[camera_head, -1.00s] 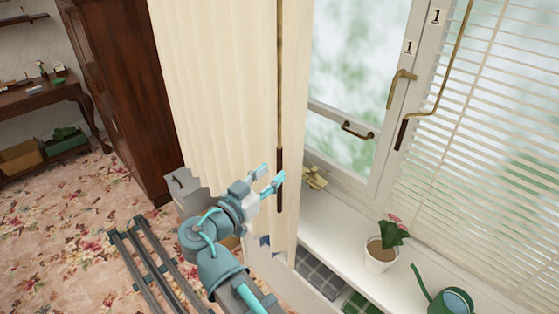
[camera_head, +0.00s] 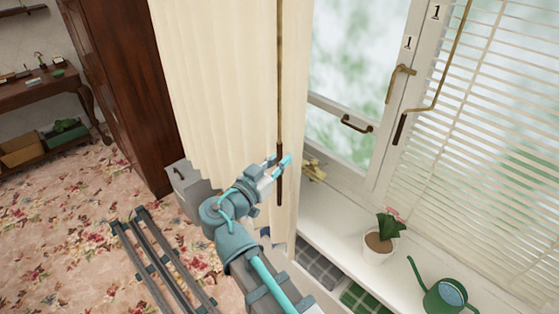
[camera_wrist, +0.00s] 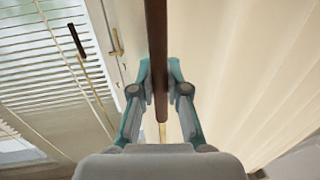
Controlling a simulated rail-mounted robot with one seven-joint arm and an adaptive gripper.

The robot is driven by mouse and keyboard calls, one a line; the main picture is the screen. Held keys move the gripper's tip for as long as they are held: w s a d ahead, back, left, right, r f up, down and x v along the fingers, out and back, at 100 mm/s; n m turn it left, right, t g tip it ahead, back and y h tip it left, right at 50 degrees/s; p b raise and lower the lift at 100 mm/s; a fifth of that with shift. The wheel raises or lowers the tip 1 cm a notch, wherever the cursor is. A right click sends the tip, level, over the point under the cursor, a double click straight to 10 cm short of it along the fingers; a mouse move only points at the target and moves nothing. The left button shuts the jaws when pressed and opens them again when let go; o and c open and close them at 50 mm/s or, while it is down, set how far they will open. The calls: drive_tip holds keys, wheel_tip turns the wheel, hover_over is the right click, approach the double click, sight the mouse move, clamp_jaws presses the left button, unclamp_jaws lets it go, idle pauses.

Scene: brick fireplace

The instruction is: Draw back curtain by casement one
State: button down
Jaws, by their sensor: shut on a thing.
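The cream curtain (camera_head: 215,90) hangs in folds left of the casement marked 1 (camera_head: 407,43), with its right edge by the window frame. A long thin wand (camera_head: 280,70) hangs in front of it, ending in a dark brown handle (camera_head: 279,190). My gripper (camera_head: 279,161) is at the upper part of this handle. In the wrist view the handle (camera_wrist: 157,50) runs between my two teal fingertips (camera_wrist: 160,72), which are shut on it. The casement has a brass handle (camera_head: 401,82) and a dark pull (camera_head: 356,124).
The white sill (camera_head: 335,225) holds a potted plant (camera_head: 380,243), a green watering can (camera_head: 446,297) and a small yellowish object (camera_head: 314,170). A blind (camera_head: 480,100) covers the right pane. A grey box (camera_head: 188,190) stands behind my arm.

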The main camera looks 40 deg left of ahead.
idle(0.3)
drive_tip(key=shift+w+a+f+b, duration=0.1)
drive_tip(key=shift+a+f+b, duration=0.05)
drive_tip(key=shift+a+b, duration=0.4)
drive_tip(key=b, duration=2.3)
approach(215, 103)
drive_tip(key=w, duration=0.5)
drive_tip(key=shift+w+a, duration=0.15)
drive_tip(key=shift+a, duration=0.55)
drive_tip(key=c, duration=1.2)
unclamp_jaws()
drive_tip(key=shift+o, duration=0.2)
drive_tip(key=s, duration=1.2)
